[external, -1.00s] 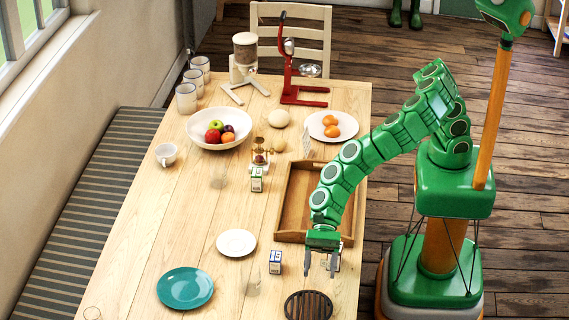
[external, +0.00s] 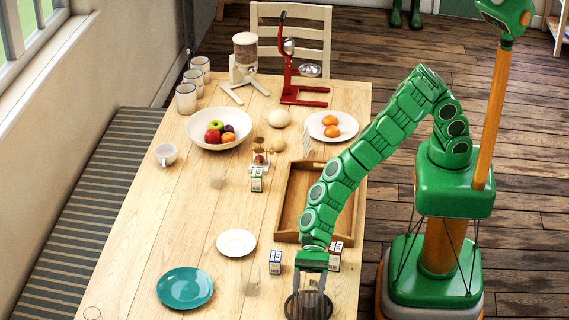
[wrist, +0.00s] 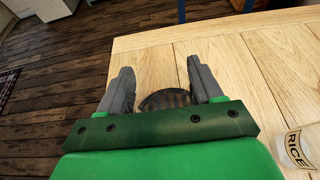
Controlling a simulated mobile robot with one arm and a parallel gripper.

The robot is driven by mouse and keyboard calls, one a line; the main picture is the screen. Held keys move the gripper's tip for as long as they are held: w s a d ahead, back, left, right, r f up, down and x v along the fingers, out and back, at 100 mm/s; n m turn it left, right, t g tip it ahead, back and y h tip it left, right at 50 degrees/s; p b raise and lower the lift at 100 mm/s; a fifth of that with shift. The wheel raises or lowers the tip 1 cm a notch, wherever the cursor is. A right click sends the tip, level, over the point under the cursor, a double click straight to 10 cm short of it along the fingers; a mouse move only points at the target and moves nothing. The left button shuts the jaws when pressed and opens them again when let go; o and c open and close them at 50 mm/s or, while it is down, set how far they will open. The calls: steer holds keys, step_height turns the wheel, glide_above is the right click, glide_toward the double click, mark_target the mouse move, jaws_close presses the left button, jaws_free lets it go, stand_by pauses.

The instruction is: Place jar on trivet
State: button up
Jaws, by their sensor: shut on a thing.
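My gripper (external: 308,290) points down over the round, dark slatted trivet (external: 292,307) near the table's front right. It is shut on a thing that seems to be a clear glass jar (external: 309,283). The jar is see-through and hard to make out, so I cannot tell whether its base touches the trivet. In the wrist view, the fingers of my gripper (wrist: 165,90) stand apart, with the dark trivet (wrist: 165,99) showing between them.
A blue-white carton (external: 275,262) and a red-white carton (external: 335,256) stand close behind my gripper. A wooden tray (external: 287,217) lies farther back. A white plate (external: 236,242) and a teal plate (external: 185,288) lie left.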

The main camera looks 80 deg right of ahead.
mark_target(308, 298)
steer(key=shift+f, duration=1.35)
steer(key=shift+f, duration=0.15)
steer(key=o, duration=1.1)
steer(key=shift+o, duration=0.2)
steer(key=shift+s, duration=0.1)
steer(key=shift+v, duration=1.1)
steer(key=v, duration=1)
